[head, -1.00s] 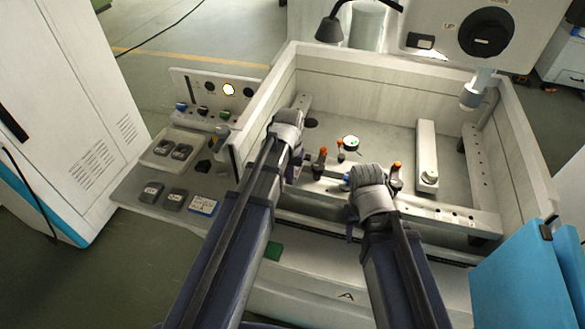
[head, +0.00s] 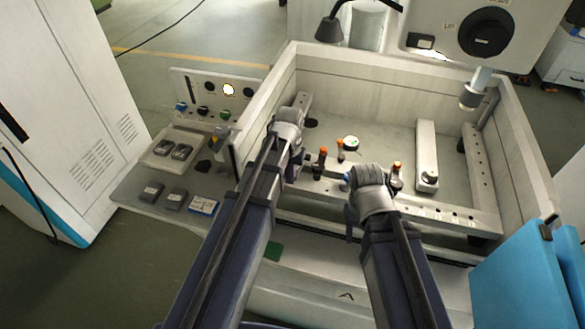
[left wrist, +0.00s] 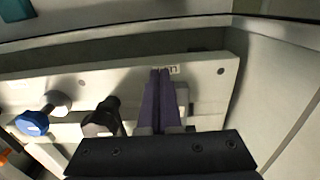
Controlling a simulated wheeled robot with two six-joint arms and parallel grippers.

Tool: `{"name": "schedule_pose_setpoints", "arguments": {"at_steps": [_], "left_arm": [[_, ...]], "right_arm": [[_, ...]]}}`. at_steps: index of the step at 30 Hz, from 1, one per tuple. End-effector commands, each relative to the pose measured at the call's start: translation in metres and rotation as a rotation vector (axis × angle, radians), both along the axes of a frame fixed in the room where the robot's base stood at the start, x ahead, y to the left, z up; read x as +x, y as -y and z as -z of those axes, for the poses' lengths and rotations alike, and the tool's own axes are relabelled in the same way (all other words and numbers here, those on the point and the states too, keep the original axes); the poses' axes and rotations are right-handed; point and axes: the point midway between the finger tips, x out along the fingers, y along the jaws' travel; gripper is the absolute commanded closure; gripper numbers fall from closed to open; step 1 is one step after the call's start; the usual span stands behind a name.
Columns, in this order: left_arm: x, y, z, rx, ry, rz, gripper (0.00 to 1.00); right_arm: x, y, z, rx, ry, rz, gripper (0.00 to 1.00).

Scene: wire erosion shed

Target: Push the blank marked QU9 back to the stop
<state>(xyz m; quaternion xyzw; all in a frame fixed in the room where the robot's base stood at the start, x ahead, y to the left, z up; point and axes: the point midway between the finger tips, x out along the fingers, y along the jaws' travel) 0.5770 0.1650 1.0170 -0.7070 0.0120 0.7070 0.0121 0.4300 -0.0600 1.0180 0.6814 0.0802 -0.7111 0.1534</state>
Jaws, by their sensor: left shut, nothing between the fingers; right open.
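I cannot make out the marking QU9 on any piece. My left gripper (head: 293,172) is inside the machine's tank, near the left part of the front rail. In the left wrist view its dark fingers (left wrist: 160,73) are shut with nothing between them. They point at a pale bar (left wrist: 110,85), over a small label (left wrist: 174,70) that they partly cover. Whether they touch the bar I cannot tell. My right gripper (head: 352,192) is open above the front rail (head: 440,208), its fingers mostly hidden by the wrist.
Orange-topped clamps (head: 322,155) stand on and behind the front rail. A blue knob (left wrist: 32,122) and a black knob (left wrist: 103,120) are beside my left fingers. Tank walls (head: 350,85) enclose the area. Dark labelled blocks (head: 151,192) lie on the left shelf, others in a tray (head: 152,160).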

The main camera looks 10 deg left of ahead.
Motion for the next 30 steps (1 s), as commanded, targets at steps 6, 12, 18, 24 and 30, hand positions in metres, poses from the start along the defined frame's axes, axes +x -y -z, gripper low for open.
{"name": "schedule_pose_setpoints", "arguments": {"at_steps": [6, 12, 18, 24, 30], "left_arm": [[0.006, 0.000, 0.000, 0.000, 0.000, 0.000, 1.00], [0.011, 0.000, 0.000, 0.000, 0.000, 0.000, 1.00], [0.016, 0.001, 0.000, 0.000, 0.001, 0.000, 1.00], [0.021, 0.001, 0.000, 0.000, 0.001, 0.000, 1.00], [0.026, 0.001, 0.000, 0.000, 0.001, 0.000, 1.00]], "right_arm": [[0.000, 0.000, 0.000, 0.000, 0.000, 0.000, 0.50], [0.000, 0.000, 0.000, 0.000, 0.000, 0.000, 0.50], [0.000, 0.000, 0.000, 0.000, 0.000, 0.000, 0.50], [0.000, 0.000, 0.000, 0.000, 0.000, 0.000, 0.50], [0.000, 0.000, 0.000, 0.000, 0.000, 0.000, 0.50]]}}
